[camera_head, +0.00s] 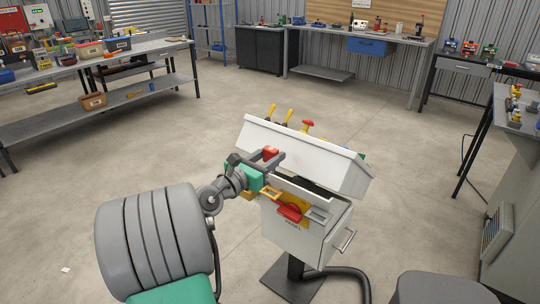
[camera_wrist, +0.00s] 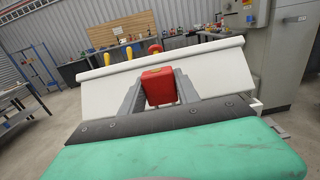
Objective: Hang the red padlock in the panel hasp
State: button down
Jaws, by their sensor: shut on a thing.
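The red padlock (camera_head: 270,153) is between the grey fingers of my gripper (camera_head: 272,159), which is shut on it. In the wrist view the padlock's red body (camera_wrist: 158,86) sits upright between the two fingers (camera_wrist: 158,92); its shackle cannot be made out. The white control panel (camera_head: 305,152) stands on a dark pedestal, with my gripper above its near left edge. On its front is a red rotary handle (camera_head: 290,211) over a yellow plate. A pale loop-shaped fitting (camera_head: 317,214) sticks out beside the handle; I cannot tell whether it is the hasp.
Yellow levers (camera_head: 287,116) and a red mushroom button (camera_head: 308,124) rise behind the panel's sloped top. A metal side handle (camera_head: 347,240) projects at the right. A cluttered bench (camera_head: 90,115) stands at the left. The concrete floor around the panel is mostly clear.

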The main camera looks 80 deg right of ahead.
jog(key=shift+r+p, duration=0.15)
jog(key=shift+p, duration=0.15)
jog(key=shift+w+a+r+p, duration=0.1)
jog(key=shift+p, duration=0.35)
jog(key=b, duration=0.3)
send_over(277, 180)
jog(key=v, duration=0.4)
notch_tip(277, 180, down, 6)
jog(key=shift+d, duration=0.25)
jog(key=shift+p, duration=1.3)
jog(key=shift+f+b, duration=1.4)
jog(key=shift+f, duration=1.3)
jog(key=c, duration=0.8)
grip_release()
jog(key=shift+a, duration=0.1)
